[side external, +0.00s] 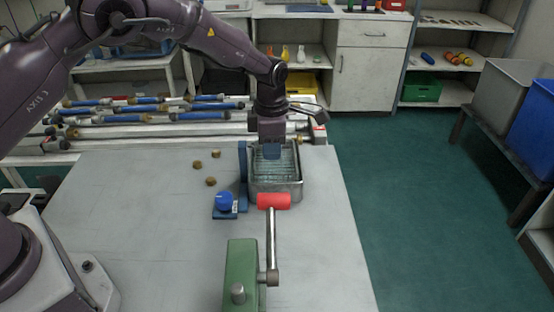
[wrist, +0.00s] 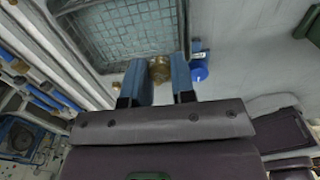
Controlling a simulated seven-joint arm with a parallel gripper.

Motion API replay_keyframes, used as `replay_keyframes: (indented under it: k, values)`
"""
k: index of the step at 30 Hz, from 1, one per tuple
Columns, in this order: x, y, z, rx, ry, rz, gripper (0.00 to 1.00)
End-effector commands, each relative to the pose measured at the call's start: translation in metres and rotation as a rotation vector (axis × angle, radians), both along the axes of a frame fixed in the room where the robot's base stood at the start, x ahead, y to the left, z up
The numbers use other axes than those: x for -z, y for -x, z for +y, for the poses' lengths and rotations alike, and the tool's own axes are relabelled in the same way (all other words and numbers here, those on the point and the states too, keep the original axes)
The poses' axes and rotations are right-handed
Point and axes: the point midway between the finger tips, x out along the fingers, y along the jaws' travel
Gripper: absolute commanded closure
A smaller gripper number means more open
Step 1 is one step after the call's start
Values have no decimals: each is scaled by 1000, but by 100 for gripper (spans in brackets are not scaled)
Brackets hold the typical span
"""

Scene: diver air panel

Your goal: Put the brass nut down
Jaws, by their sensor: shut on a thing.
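My gripper (side external: 271,153) is over the metal tray (side external: 277,196), which has a mesh or ridged floor, in the side view. In the wrist view, its two blue fingers (wrist: 159,76) are shut on a brass nut (wrist: 160,66). The held nut is hidden behind the fingers in the side view. The tray's rim (wrist: 82,62) also shows in the wrist view, beyond the fingers and to the left. Three other brass pieces, a far one (side external: 216,153), a left one (side external: 197,164) and a near one (side external: 211,181), lie on the table left of the tray.
A blue bracket with a round blue knob (side external: 224,200) stands at the tray's left. A red-handled lever (side external: 273,201) on a green block (side external: 241,268) is in front of the tray. Rods with blue grips (side external: 150,109) lie behind. The table's left front (side external: 130,230) is clear.

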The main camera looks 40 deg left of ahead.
Motion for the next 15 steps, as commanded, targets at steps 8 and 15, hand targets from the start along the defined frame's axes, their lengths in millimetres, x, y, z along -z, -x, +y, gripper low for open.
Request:
replay_keyframes:
  k: [8,15]
  values:
    - [17,-14,-2,0,-1,-1,99]
    - [47,-14,-1,-1,0,0,99]
